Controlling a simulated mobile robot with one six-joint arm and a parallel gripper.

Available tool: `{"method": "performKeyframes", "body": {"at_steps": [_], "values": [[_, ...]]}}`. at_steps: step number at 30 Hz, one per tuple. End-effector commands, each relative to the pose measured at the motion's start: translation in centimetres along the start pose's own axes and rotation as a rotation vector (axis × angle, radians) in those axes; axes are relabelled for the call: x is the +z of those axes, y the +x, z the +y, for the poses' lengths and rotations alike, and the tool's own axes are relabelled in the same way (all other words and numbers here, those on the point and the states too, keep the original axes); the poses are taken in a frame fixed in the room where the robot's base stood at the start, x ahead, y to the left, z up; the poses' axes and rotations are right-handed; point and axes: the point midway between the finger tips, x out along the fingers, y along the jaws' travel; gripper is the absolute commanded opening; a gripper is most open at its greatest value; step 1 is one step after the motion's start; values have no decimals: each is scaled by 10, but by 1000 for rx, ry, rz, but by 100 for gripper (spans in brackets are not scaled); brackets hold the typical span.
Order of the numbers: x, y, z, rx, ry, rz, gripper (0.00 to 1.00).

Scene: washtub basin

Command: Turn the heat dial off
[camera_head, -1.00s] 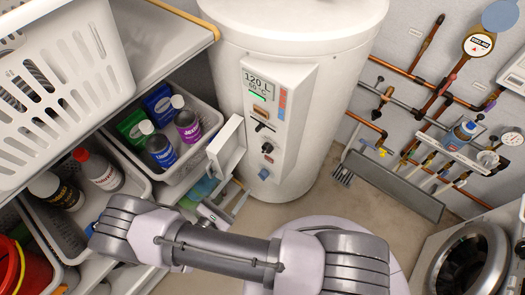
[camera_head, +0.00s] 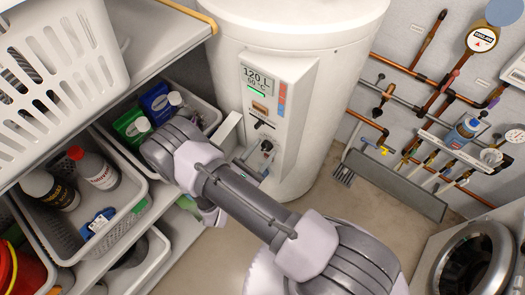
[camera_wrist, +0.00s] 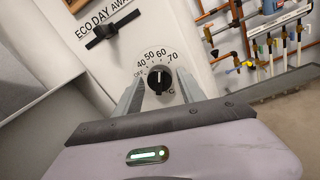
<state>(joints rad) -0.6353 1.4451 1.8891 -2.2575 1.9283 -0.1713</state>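The heat dial (camera_wrist: 160,80) is a black knob on a white plate marked 40 to 70, with an OFF mark at its left. Its white pointer line points roughly up, near 50 to 60. It sits low on the panel of the white tank (camera_head: 330,100). In the wrist view my gripper (camera_wrist: 161,92) is open, with one grey finger on each side of the knob. A gap shows between each finger and the knob. In the head view my gripper (camera_head: 258,158) is at the lower panel, and its fingers partly cover the dial.
A black lever switch (camera_wrist: 112,28) marked ECO, DAY, AWAY sits up and left of the dial. Left of the panel are a white box-like part (camera_head: 228,131) and shelves with bottle baskets (camera_head: 135,205). Copper pipes (camera_head: 415,80) line the right wall. Floor is clear right of my arm.

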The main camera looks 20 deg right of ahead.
Motion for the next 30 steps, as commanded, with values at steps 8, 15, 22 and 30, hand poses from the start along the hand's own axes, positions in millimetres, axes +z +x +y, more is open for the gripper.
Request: {"method": "performKeyframes", "body": {"at_steps": [8, 15, 22, 30], "values": [[0, 0, 0, 0, 0, 0, 0], [0, 0, 0, -1, -32, 2, 0], [0, 0, 0, -3, -161, 12, 0], [1, 0, 1, -7, -408, 28, 0]]}}
